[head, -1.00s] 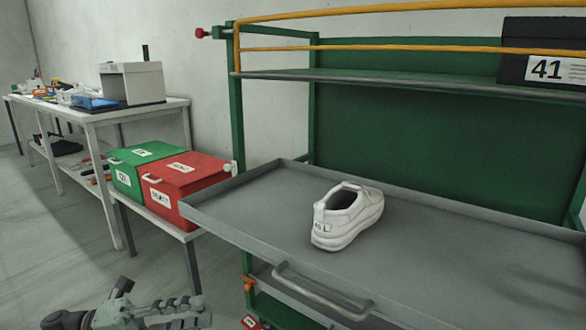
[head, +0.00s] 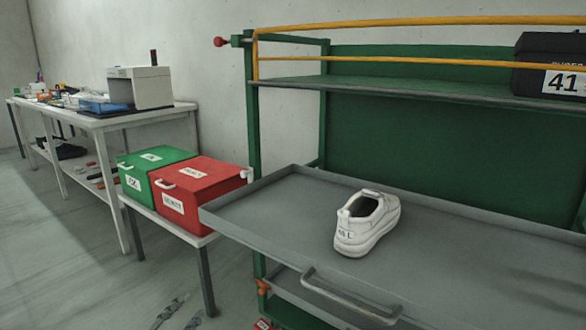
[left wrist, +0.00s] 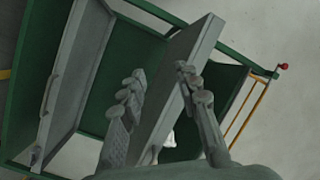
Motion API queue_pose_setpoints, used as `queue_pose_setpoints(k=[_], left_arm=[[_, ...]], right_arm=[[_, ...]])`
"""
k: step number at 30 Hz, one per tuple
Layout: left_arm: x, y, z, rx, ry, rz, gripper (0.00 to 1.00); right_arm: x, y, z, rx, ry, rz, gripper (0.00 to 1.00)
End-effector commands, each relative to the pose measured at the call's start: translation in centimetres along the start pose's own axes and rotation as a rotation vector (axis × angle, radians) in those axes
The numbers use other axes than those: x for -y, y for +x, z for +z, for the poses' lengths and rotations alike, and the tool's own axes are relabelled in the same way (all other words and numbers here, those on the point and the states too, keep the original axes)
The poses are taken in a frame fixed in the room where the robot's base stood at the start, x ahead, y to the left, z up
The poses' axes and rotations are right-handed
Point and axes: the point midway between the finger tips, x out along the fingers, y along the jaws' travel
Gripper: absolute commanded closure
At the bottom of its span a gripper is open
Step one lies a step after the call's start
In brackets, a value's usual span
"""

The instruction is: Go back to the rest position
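My left gripper (head: 182,313) shows only by its fingertips at the bottom edge of the head view, over the floor. In the left wrist view its two fingers (left wrist: 160,82) stand apart with nothing between them held, so it is open and empty. A white shoe (head: 366,224) marked on its heel sits upright on the grey tray (head: 270,205) of the green rack. The gripper is well away from the shoe, to its lower left in the head view. My right gripper is not in view.
A green box (head: 150,168) and a red box (head: 205,185) stand on a low table left of the rack. A black box (head: 535,68) labelled 41 is on the upper shelf (head: 400,88). A long bench (head: 130,117) runs behind. The floor at lower left is clear.

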Motion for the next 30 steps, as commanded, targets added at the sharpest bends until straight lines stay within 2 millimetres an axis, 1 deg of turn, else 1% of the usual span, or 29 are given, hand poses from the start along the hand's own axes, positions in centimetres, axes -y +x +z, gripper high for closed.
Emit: queue_pose_setpoints(k=[1, 2, 3, 5, 6, 8, 9, 10, 12, 15, 18, 21, 30], left_arm=[[-1.4, -1.4, 2.0, 0.141, -0.096, 0.014, 0.68], [-2.5, -2.4, 3.5, 0.231, -0.152, 0.026, 0.68], [-4.0, -4.0, 5.3, 0.35, -0.227, 0.044, 0.68], [-6.5, -7.0, 7.6, 0.528, -0.336, 0.08, 0.68], [-8.2, -9.3, 8.8, 0.64, -0.402, 0.105, 0.68], [-10.8, -12.8, 9.9, 0.793, -0.492, 0.148, 0.68], [-12.3, -15.1, 10.3, 0.886, -0.544, 0.176, 0.68], [-13.4, -16.7, 10.5, 0.949, -0.579, 0.196, 0.68], [-15.5, -20.2, 10.5, 1.077, -0.649, 0.241, 0.68], [-17.6, -24.0, 10.0, 1.21, -0.716, 0.293, 0.68], [-18.7, -26.2, 9.5, 1.285, -0.752, 0.325, 0.68], [-19.1, -27.1, 9.3, 1.316, -0.765, 0.337, 0.68], [-19.1, -27.1, 9.4, 1.318, -0.764, 0.339, 0.68]], right_arm=[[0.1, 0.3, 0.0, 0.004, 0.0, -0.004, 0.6], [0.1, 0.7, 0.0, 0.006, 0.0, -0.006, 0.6], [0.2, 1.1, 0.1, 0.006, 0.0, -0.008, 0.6], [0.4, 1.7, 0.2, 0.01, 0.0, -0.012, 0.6], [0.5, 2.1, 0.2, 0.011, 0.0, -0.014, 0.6], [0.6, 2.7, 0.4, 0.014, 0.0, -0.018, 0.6], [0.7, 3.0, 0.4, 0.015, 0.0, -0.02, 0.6], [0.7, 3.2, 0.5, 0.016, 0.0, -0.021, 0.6], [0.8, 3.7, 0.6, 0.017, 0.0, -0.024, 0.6], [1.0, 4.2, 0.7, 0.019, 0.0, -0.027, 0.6], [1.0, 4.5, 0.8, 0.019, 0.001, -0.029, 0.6], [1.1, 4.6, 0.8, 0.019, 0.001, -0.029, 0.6], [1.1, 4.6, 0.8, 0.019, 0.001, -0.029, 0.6]])
